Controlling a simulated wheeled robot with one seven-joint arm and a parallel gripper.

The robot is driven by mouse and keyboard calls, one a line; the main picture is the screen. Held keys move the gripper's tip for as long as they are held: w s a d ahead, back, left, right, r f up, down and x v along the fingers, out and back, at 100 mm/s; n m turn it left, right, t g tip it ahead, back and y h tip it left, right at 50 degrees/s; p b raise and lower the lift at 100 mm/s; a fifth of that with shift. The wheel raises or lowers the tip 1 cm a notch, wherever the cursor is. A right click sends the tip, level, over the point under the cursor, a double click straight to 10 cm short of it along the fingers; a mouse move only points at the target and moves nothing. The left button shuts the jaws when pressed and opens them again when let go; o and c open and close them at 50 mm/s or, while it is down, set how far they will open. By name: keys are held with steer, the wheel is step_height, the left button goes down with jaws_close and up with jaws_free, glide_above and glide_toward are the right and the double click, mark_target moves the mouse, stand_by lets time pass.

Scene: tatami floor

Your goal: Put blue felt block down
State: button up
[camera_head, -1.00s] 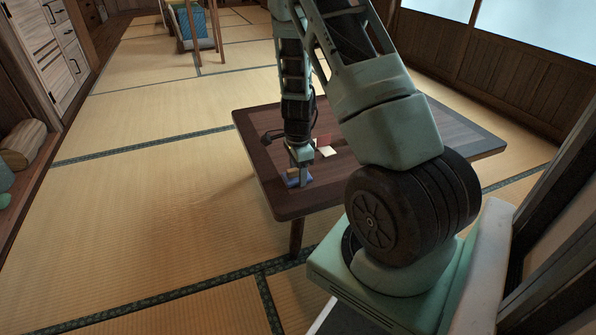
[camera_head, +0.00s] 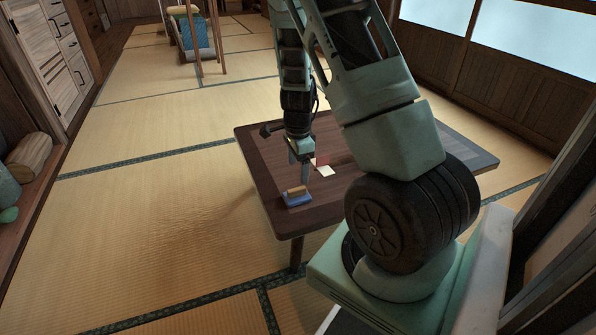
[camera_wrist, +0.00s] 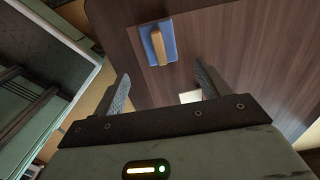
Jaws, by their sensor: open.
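The blue felt block (camera_head: 298,200) has a tan wooden grip on top. It rests on the dark wooden low table (camera_head: 258,163) near the table's left front edge. It also shows in the wrist view (camera_wrist: 170,50), flat on the table top and apart from my fingers. My gripper (camera_head: 304,178) is open and empty, a little above the table and just behind the block. In the wrist view both fingers of my gripper (camera_wrist: 162,88) are spread with nothing between them.
A pale square piece (camera_head: 325,171) and a red piece (camera_head: 321,161) lie on the table behind the block. The pale one partly shows in the wrist view (camera_wrist: 190,96). Tatami floor (camera_head: 150,215) is clear left of the table. A wooden stand (camera_head: 200,50) is far back.

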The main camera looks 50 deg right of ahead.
steer(key=shift+r+p, duration=0.4)
steer(key=shift+r, duration=0.8)
steer(key=w+a+r+n+y, duration=0.1)
steer(key=a+r+n, duration=0.25)
steer(key=a, duration=0.45)
steer(key=a+r+n, duration=0.2)
steer(key=a+n, duration=0.3)
steer(key=a, duration=0.3)
steer(key=w+a+r+n+y, duration=0.1)
steer(key=a+r+n, duration=0.25)
steer(key=a, duration=0.45)
steer(key=s+a+r+n, duration=0.3)
steer(key=s+a+n, duration=0.5)
steer(key=s+n, duration=0.1)
steer(key=s+a+r+n+h, duration=0.1)
steer(key=s+a+r+n, duration=0.3)
steer(key=s+a+n, duration=0.5)
steer(key=shift+s+r+n, duration=0.25)
steer(key=shift+s+n, duration=0.15)
steer(key=shift+n, duration=0.7)
step_height(320, 180, up, 38)
steer(key=p, duration=3.8)
